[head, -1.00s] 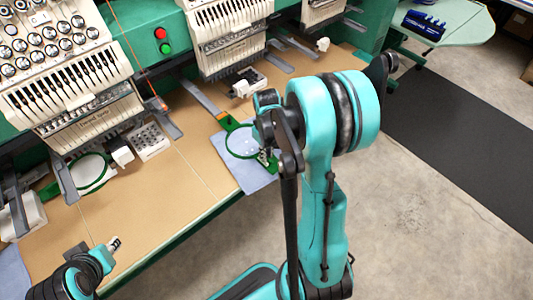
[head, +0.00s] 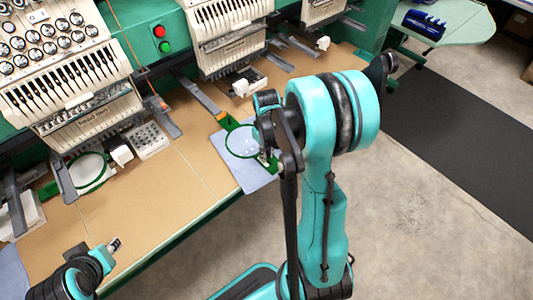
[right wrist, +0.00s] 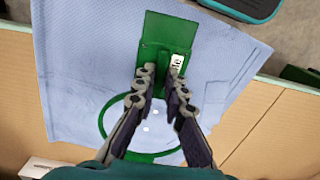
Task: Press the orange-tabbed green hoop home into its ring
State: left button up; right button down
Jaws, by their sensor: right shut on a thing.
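The green hoop (head: 241,156) lies over a pale blue cloth (head: 262,181) near the table's front edge. Its orange tab (head: 229,122) shows at the far side. In the right wrist view the hoop's green ring (right wrist: 146,157) and flat green end plate (right wrist: 168,32) show on the cloth.
A white box with pegs (head: 150,141) stands between the hoops. Grey arms (head: 200,95) reach over the table. Bare brown tabletop (head: 150,205) lies between my grippers.

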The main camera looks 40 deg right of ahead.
jog(key=c, duration=1.5)
grip_release()
notch_tip(320, 180, up, 12)
jog(key=s+a+r+t, duration=0.1)
jog(key=s+a+t, duration=0.2)
jog(key=a, duration=0.5)
jog(key=s+a+r+t, duration=0.2)
jog(key=s+a+t, duration=0.2)
jog(key=a, duration=0.4)
jog(key=shift+s+a+m, duration=0.25)
jog(key=shift+s+m, duration=0.15)
jog(key=shift+s, duration=0.1)
